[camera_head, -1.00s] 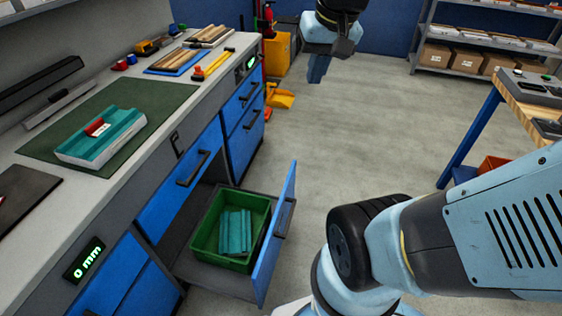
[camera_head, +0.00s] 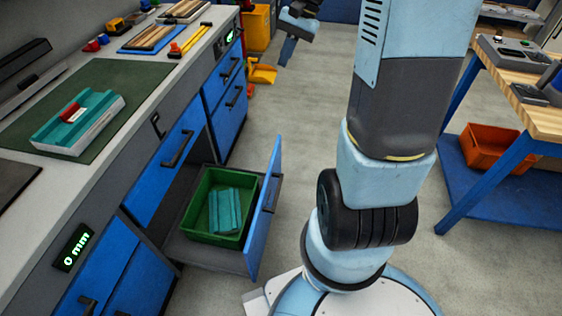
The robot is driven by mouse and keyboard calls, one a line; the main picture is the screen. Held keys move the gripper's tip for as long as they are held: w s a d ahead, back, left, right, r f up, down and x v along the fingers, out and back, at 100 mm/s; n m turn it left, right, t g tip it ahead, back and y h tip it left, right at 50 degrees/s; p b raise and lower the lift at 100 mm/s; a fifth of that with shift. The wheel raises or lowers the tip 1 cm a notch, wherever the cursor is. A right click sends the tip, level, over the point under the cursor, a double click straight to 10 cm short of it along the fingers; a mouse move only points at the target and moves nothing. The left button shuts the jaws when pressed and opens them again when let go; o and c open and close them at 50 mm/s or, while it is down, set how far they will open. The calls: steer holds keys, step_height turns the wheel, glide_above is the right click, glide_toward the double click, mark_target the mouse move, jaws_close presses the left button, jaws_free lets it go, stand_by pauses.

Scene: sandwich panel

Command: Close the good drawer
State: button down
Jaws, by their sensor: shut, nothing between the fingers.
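The open blue-fronted drawer (camera_head: 264,212) sticks out low from the workbench at the left. A green bin (camera_head: 190,218) sits in it and holds teal pieces (camera_head: 224,210). The drawer's dark handle is on its outer right face, partly seen edge-on. My gripper (camera_head: 287,52) is shut and empty, pointing down near the top of the view. It is beyond the drawer, over the floor, apart from everything. My arm stands to the right of the drawer.
The bench top carries a green mat (camera_head: 135,80) with a teal and white panel (camera_head: 78,121) with a red piece. A wooden table (camera_head: 540,112) with an orange bin (camera_head: 490,147) below stands at right.

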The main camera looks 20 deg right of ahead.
steer(key=w+d+f+m+y, duration=0.3)
steer(key=d+f, duration=0.1)
steer(key=f, duration=0.5)
steer(key=w+d+f+m+t+y, duration=0.1)
steer(key=w+d+f+m+y, duration=0.2)
steer(key=f, duration=0.7)
steer(key=w+d+f+m+y, duration=0.25)
steer(key=w+d+f, duration=0.2)
steer(key=f, duration=0.45)
steer(key=s+d+f+m+t+y, duration=0.1)
steer(key=s+f+m+t, duration=0.15)
steer(key=f, duration=0.65)
steer(key=s+d+f+m+t, duration=0.2)
steer(key=f+m+t, duration=0.2)
steer(key=f, duration=0.6)
steer(key=s+d+f+m+t+y, duration=0.1)
steer(key=s+f+m+t, duration=0.2)
steer(key=f, duration=0.6)
steer(key=x, duration=1.4)
steer(key=shift+w+f+m, duration=0.4)
steer(key=shift+w+f, duration=0.05)
steer(key=shift+w+h, duration=0.1)
steer(key=shift+h, duration=0.15)
